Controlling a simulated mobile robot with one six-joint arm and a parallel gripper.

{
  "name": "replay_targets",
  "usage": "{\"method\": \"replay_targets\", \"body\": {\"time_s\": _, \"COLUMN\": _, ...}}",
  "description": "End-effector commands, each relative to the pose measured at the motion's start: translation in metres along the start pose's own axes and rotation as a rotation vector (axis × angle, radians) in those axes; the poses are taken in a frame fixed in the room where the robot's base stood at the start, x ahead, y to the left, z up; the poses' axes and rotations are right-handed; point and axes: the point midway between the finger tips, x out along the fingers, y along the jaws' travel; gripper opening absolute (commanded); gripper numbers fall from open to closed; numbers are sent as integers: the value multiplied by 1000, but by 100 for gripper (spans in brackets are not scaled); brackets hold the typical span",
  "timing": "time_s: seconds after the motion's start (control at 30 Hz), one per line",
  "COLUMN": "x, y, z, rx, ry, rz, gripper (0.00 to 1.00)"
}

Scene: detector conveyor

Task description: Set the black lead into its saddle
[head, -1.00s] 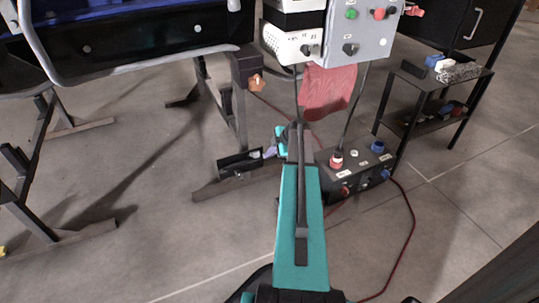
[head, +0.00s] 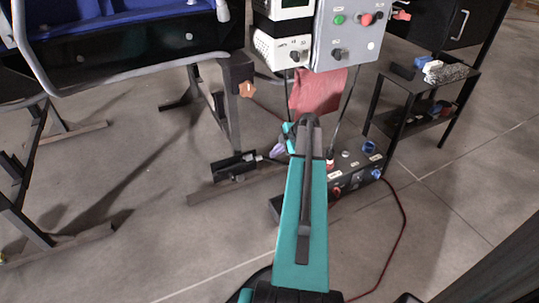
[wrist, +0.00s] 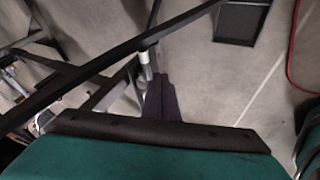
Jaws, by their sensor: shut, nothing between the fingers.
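My gripper (head: 277,152) shows past the end of my teal arm in the head view, partly hidden by the arm. Its dark purple fingers (wrist: 160,98) show in the wrist view, shut and empty. A black bracket-like block (head: 233,166) sits low at the stand's foot, just left of my gripper; I cannot tell if it is the saddle. A small pale piece is at its right end. A thin black lead (head: 344,112) runs from the grey control box down toward the dark connector box; I cannot tell if it is the task's lead. My gripper is apart from it.
The grey control box (head: 346,38) hangs above a red cloth (head: 316,92). The dark connector box (head: 357,176) stands on the floor right of my arm, with a red cable (head: 402,237) beside it. A black shelf (head: 425,84) is at right. Floor at left is mostly clear.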

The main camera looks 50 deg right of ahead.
Motion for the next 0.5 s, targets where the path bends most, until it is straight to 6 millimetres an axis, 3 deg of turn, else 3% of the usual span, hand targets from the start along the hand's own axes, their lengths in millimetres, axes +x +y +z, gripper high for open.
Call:
{"method": "replay_targets", "body": {"time_s": 0.17, "x": -14, "y": 0, "z": 0, "rx": -1, "ry": 0, "rz": -1, "gripper": 0}}
{"method": "replay_targets", "body": {"time_s": 0.5, "x": -16, "y": 0, "z": 0, "rx": -2, "ry": 1, "rz": -2, "gripper": 0}}
